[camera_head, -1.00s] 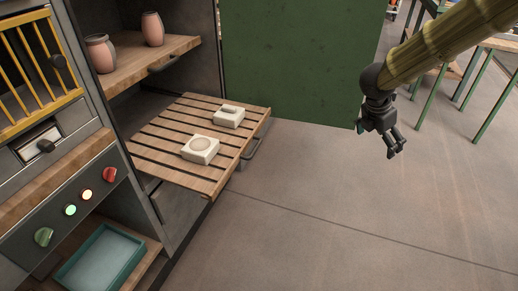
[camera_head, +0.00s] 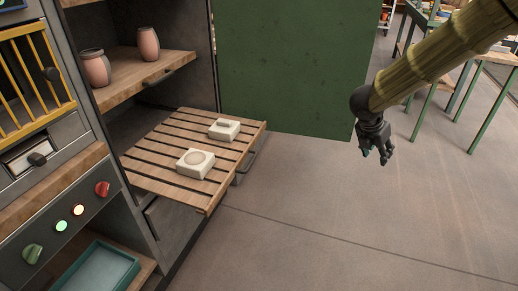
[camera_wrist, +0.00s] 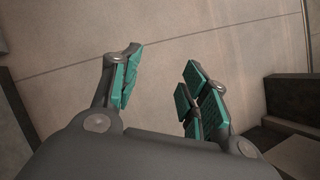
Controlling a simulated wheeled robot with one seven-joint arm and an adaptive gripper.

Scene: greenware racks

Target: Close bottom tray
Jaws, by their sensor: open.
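The bottom tray (camera_head: 160,172) is a slatted wooden board pulled well out of the cabinet, with a dark handle (camera_head: 248,165) on its front edge. Two white blocks stand on it: one with a round hollow (camera_head: 195,163) and one with a slot-like hollow (camera_head: 224,129). My gripper (camera_head: 377,158) hangs in the air to the right of the tray, well apart from its handle, open and empty. In the wrist view my gripper (camera_wrist: 160,95) shows its green-padded fingers spread apart over the floor.
An upper wooden shelf (camera_head: 125,78) holds two pink vases. A green panel (camera_head: 290,65) stands behind the tray. A teal bin (camera_head: 98,270) sits low at left, under a panel with knobs and lights. The floor (camera_head: 310,220) between tray and gripper is clear.

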